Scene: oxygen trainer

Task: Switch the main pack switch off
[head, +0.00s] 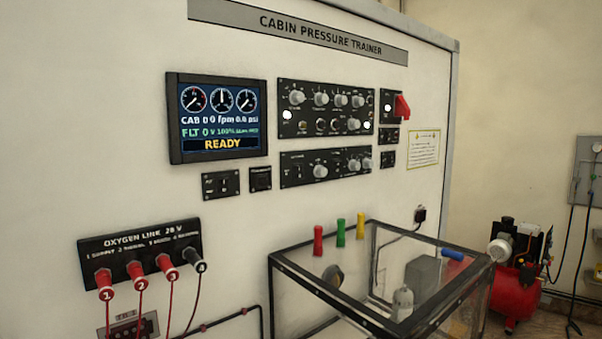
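The white trainer board (120,40) carries several black switch panels. The upper panel (325,110) has rows of knobs and lit white spots; the lower panel (327,166) has a few knobs and a small switch at its left. A small panel (388,104) at the right has a raised red guard (402,107) and a lit white spot. A two-switch panel (221,185) and a square panel (260,178) sit below the display. The labels are too small to read, so I cannot tell which is the main pack switch or its position. My gripper is not in view.
The display (219,118) reads READY. Below it, the oxygen link panel (139,252) has several plugged cables hanging. A clear box with a black frame (345,297) stands out in front of the board at lower right. A red compressor (514,290) stands on the floor at right.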

